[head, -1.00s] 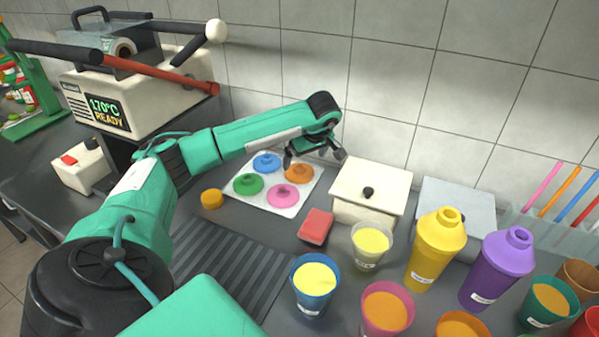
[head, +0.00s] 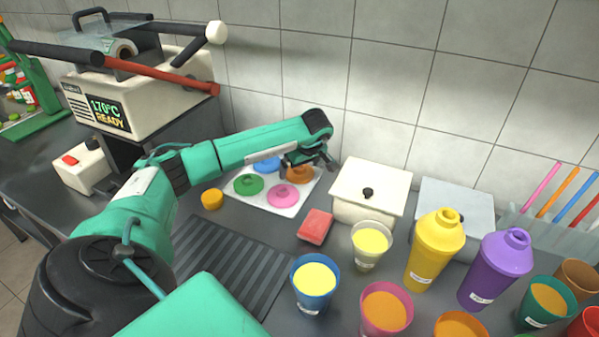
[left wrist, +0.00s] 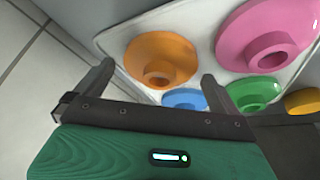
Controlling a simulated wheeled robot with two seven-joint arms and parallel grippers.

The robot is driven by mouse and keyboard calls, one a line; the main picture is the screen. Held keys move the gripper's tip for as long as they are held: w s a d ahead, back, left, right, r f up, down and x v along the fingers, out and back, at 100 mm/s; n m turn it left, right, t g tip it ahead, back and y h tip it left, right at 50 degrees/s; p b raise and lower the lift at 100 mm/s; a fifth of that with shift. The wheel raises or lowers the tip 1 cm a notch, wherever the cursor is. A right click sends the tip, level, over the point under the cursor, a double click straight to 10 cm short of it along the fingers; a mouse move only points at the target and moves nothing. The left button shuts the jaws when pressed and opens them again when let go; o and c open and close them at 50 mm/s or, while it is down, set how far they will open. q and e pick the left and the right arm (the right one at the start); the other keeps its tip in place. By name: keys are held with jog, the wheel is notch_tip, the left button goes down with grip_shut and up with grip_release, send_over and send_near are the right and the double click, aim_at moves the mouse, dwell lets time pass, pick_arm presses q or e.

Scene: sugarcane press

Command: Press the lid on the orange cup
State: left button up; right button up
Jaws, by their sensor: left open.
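The orange lid (head: 300,174) lies on a white tray (head: 246,199) with blue, green and pink lids. In the left wrist view the orange lid (left wrist: 150,50) shows its round knob, between and beyond my fingers. My left gripper (head: 308,164) is open and empty, just above the orange lid, and partly hides it in the head view. Its two fingertips also show in the left wrist view (left wrist: 159,78). The orange cup (head: 461,325) is at the bottom edge of the head view, partly cut off, with orange liquid and no lid. My right gripper is not in view.

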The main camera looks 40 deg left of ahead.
pick_arm(q)
jog(key=shift+c, duration=0.2)
jog(key=c, duration=0.9)
jog(key=shift+o, duration=0.2)
notch_tip(320, 180, up, 20)
